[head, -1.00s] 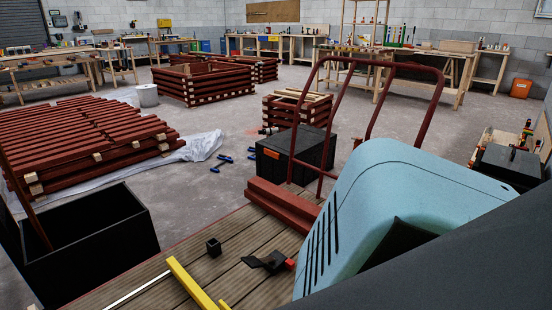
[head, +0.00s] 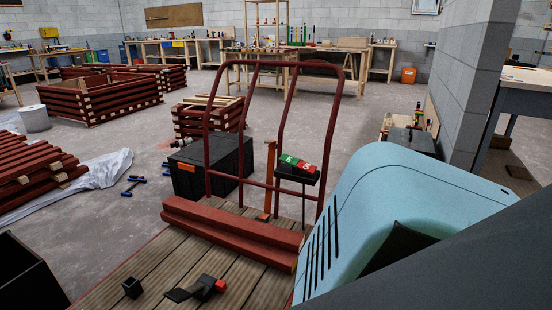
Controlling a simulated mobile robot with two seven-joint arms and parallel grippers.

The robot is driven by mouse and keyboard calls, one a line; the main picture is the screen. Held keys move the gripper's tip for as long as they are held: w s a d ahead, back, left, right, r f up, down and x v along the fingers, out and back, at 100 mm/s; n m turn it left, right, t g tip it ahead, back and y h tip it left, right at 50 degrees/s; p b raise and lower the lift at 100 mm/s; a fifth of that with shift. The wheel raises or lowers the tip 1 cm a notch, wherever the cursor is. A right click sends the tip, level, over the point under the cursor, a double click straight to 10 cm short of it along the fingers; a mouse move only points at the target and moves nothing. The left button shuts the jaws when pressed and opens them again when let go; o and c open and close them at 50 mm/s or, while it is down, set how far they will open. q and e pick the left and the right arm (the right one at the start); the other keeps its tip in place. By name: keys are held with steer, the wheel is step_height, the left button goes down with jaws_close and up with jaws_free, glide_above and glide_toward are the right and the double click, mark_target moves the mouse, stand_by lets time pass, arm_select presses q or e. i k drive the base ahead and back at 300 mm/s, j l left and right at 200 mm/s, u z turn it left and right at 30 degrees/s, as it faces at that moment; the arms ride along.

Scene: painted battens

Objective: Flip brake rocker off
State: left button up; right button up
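A small black box with a green rocker part (head: 289,160) and a red rocker part (head: 306,167) is mounted at the right side of the red tubular handle frame (head: 208,140). White markings on both parts are too small to read. A black piece with a red end (head: 205,288) lies on the slatted wooden deck (head: 150,275) at the front. I cannot tell which way the rocker is tilted.
Dark red battens (head: 225,235) lie across the deck. A black crate with an orange label (head: 205,165) stands behind the handle frame. A grey block wall (head: 470,85) and a table (head: 530,80) are at the right. Open concrete floor lies behind.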

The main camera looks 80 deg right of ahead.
mark_target(289, 160)
steer(key=z, duration=2.45)
